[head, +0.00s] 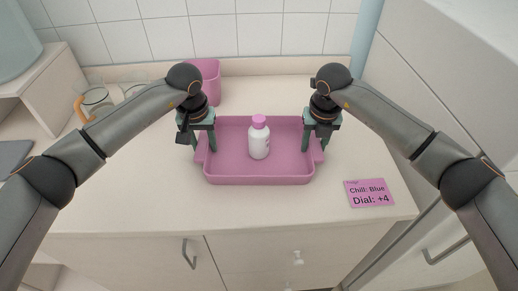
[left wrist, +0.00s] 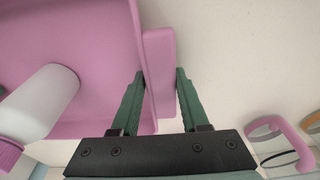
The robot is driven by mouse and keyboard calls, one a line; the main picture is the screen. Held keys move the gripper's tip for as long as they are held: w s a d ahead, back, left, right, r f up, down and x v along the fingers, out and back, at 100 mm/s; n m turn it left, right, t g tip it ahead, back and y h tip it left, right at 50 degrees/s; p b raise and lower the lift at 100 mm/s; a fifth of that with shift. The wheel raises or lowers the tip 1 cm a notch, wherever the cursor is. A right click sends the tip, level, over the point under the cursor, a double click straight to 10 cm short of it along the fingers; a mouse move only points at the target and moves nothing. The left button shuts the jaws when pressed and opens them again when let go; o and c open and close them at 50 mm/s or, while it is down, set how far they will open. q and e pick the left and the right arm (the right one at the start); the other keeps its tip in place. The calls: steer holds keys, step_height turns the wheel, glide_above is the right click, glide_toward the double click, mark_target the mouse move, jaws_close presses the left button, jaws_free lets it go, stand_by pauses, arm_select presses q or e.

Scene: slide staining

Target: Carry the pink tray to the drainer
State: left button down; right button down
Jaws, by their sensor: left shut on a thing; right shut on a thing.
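The pink tray (head: 290,179) is in the middle of the head view, over the pale counter; I cannot tell whether it touches the counter. A white bottle with a pink cap (head: 259,138) stands upright in it. My left gripper (head: 202,146) is shut on the tray's left side handle. In the left wrist view my left gripper (left wrist: 157,100) has a finger on each side of the tray's handle (left wrist: 159,70), and the bottle (left wrist: 40,100) shows at the left. My right gripper (head: 317,146) is shut on the tray's right side; its fingertips are partly hidden by the tray.
A pink bin (head: 207,80) stands behind the tray. Glass mugs (head: 95,97) stand at the back left, beside a beige stand (head: 40,92). A pink card (head: 370,193) reading "Chill: Blue, Dial: +4" lies at the right front. A white cabinet wall bounds the right. No drainer is clearly identifiable.

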arm_select(q)
steer(key=shift+r, duration=0.1)
arm_select(e)
steer(key=shift+r, duration=0.15)
